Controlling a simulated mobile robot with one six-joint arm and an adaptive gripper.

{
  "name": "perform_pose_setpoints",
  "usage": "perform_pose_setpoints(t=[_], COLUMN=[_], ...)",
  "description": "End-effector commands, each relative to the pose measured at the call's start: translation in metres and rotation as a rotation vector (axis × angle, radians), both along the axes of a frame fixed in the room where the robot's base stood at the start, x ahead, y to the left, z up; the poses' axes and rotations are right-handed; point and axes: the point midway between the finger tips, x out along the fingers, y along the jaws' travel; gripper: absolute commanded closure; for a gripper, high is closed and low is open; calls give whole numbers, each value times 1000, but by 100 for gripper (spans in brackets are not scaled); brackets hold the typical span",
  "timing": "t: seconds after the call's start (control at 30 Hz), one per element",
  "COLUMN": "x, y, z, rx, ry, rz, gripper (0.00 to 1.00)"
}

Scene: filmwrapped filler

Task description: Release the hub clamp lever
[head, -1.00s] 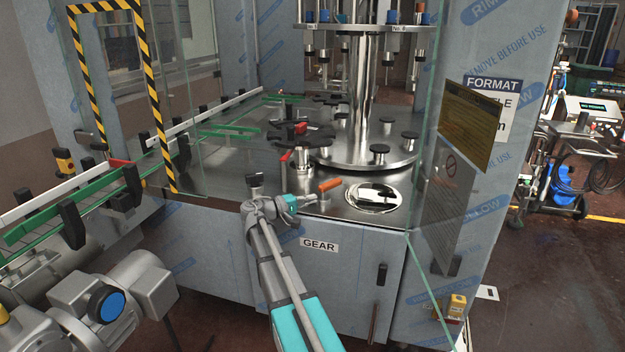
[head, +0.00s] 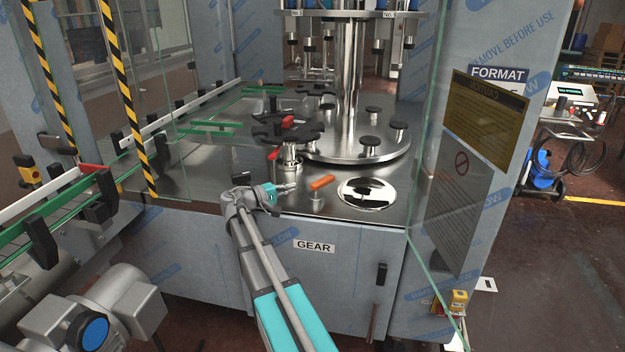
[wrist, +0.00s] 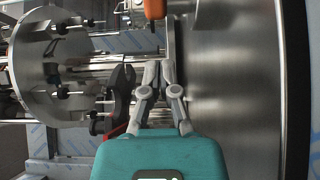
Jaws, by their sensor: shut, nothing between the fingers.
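A red lever (head: 288,122) sits on top of the hub of a black star wheel (head: 305,133) on the machine deck. A second red lever (head: 273,154) stands at a small metal post below the star wheel. An orange handle (head: 321,182) sits on a short post near the deck's front; it also shows at the top of the wrist view (wrist: 154,9). I cannot tell for certain which one is the hub clamp lever. My gripper (head: 294,186) is shut and empty, just left of the orange handle and apart from it. Its fingers (wrist: 159,66) point up in the wrist view, beside the dark star wheel.
A steel column (head: 348,85) rises from a round plate with black knobs behind the star wheel. A shiny disc (head: 369,194) lies right of the orange handle. Glass panels with striped edging (head: 122,95) flank the opening. A conveyor (head: 60,205) runs along the left.

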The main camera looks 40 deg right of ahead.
Motion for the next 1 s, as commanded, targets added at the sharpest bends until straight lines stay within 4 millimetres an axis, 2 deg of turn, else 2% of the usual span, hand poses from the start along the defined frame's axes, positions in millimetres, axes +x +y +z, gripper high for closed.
perform_pose_setpoints(t=[0.27, 0.47, 1.0], x=[3, 2, -5], y=[4, -5, -72], z=[0, 0, 0], rx=[0, 0, 0], ry=[0, 0, 0], rz=[9, 10, 10], gripper=[100, 100, 100])
